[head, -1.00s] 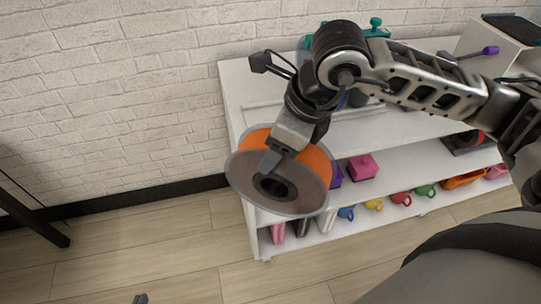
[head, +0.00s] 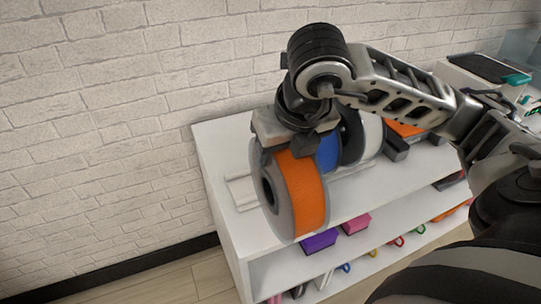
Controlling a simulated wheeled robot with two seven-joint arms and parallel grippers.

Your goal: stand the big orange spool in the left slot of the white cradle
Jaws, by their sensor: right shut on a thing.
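The big orange spool (head: 303,194), with grey flanges, is held upright on its rim by my right gripper (head: 286,146), which is shut at its top edge. The white cradle (head: 240,191) lies on the white shelf top; its left end shows to the left of the spool. The spool hides much of the cradle, including the left slot. I cannot tell whether the spool touches the cradle or hangs above and in front of it. My left gripper is not in view.
A blue spool (head: 328,152) and a black-and-white spool (head: 371,136) stand just right of the orange one, partly hidden by my arm. The white shelf unit (head: 217,165) holds purple (head: 318,240) and pink boxes below. The shelf top's left end is bare.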

